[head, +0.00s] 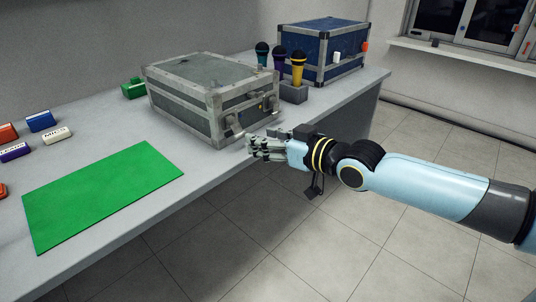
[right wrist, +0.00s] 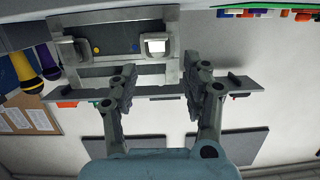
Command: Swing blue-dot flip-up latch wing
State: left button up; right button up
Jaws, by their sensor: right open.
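A grey case with metal edges (head: 195,88) stands on the table. Its front also shows in the right wrist view (right wrist: 120,30), picture upside down. Two metal latches sit on that front: one (right wrist: 155,47) beside a blue dot (right wrist: 135,48), and the other (right wrist: 72,50) beside a yellow dot (right wrist: 97,49). In the head view the nearer latch (head: 234,126) is at the case's near front corner. My right gripper (head: 256,147) is open and empty, just in front of the case. Its fingers (right wrist: 157,85) lie either side of the blue-dot latch in the picture, apparently apart from it.
Microphones in a grey holder (head: 292,93) and a blue case (head: 320,48) stand beyond the grey case. A green mat (head: 100,197) and several small blocks (head: 57,135) lie on the left. A green object (head: 133,88) is behind the case.

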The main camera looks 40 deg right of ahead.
aim_at(242, 135)
jog(key=w+f+b, duration=0.1)
jog(key=w+b, duration=0.1)
jog(key=w+f+b, duration=0.1)
jog(key=w+b, duration=0.2)
jog(key=w+f+b, duration=0.1)
jog(key=w+b, duration=0.1)
jog(key=shift+w+a+f, duration=0.1)
jog(key=shift+w+f, duration=0.05)
jog(key=shift+w, duration=0.25)
jog(key=shift+c, duration=0.5)
jog(key=shift+r, duration=0.4)
jog(key=c, duration=0.4)
jog(key=shift+s, duration=0.1)
jog(key=c, duration=0.3)
pick_arm(q)
notch_tip(242, 135, down, 7)
jog(key=s, duration=0.1)
jog(key=shift+s+a, duration=0.2)
